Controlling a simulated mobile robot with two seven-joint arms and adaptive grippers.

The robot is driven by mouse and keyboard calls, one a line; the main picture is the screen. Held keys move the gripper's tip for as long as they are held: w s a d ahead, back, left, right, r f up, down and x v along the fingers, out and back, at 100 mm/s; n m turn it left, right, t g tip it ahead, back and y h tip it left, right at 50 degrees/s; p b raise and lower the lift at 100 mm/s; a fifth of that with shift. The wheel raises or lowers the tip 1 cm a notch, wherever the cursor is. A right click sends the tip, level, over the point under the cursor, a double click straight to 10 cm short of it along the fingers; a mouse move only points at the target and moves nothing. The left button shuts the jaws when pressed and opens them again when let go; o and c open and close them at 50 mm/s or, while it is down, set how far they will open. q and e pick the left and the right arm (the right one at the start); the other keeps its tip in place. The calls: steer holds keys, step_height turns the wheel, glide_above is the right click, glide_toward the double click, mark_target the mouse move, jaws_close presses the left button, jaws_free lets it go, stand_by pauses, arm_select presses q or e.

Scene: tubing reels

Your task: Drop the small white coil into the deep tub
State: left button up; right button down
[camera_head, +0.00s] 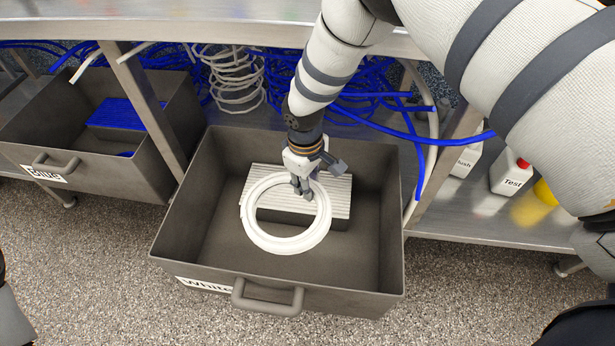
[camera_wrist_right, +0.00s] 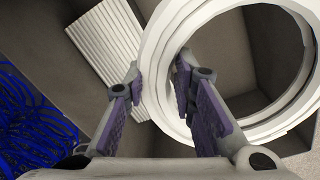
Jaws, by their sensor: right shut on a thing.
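The small white coil (camera_head: 285,245) is a thick ring held inside the mouth of the deep grey-brown tub (camera_head: 350,290) labelled "White". My right gripper (camera_head: 303,190) is shut on the coil's far right side. In the right wrist view my gripper (camera_wrist_right: 160,88) has its purple-padded fingers on either side of the coil's band (camera_wrist_right: 152,65). The coil looks above the tub floor, but the height of the gap is hard to tell. My left gripper is in neither view.
A white ribbed block (camera_head: 335,190) lies in the tub behind the coil. A second tub labelled "Blue" (camera_head: 90,170) stands at left with blue content. Blue tubing (camera_head: 375,90) and a pale coil (camera_head: 238,80) lie on the shelf behind. White bottles (camera_head: 508,175) stand at right.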

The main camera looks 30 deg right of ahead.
steer(key=c, duration=1.3)
jaws_free()
steer(key=shift+r, duration=0.1)
steer(key=r, duration=1.2)
steer(key=shift+s+a, duration=0.15)
steer(key=shift+a, duration=0.2)
